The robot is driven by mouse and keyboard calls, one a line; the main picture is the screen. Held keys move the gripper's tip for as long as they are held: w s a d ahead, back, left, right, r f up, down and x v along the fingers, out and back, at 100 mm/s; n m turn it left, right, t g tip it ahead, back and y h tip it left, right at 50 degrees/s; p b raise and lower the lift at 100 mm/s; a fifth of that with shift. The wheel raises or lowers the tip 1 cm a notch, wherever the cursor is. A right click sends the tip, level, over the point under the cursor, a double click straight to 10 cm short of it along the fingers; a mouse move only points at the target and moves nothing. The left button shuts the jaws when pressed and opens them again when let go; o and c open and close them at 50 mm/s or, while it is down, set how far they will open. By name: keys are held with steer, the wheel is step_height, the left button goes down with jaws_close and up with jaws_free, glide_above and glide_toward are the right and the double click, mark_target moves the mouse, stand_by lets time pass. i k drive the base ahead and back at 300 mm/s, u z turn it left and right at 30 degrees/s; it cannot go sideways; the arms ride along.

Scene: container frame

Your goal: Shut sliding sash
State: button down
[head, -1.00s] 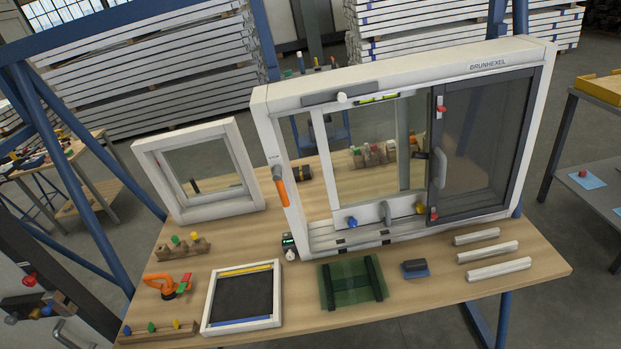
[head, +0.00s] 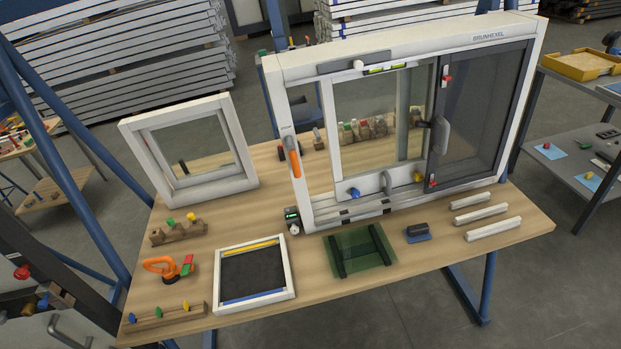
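The large white window frame (head: 395,47) stands upright on the wooden bench. Its white-edged glazed sliding sash (head: 329,130) stands apart from the left jamb, with an open gap between them. The sash's right part runs beside or behind a dark screen panel (head: 487,110) with a grey handle (head: 441,137); the overlap is hard to tell. A blue knob (head: 354,192), a pale upright grip (head: 388,183) and a yellow knob (head: 418,177) sit along the sash's lower edge. An orange handle (head: 293,162) is on the left jamb. My gripper is not in view.
A small white window (head: 140,150) stands at the left. In front lie a framed dark panel (head: 254,275), an orange clamp tool (head: 165,267), green glass (head: 357,252), a dark block (head: 418,233) and white bars (head: 493,229). A small display device (head: 292,216) sits by the frame's lower left corner.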

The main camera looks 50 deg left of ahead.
mark_target(386, 177)
steer(key=u, duration=0.15)
steer(key=i, duration=1)
steer(key=z, duration=0.05)
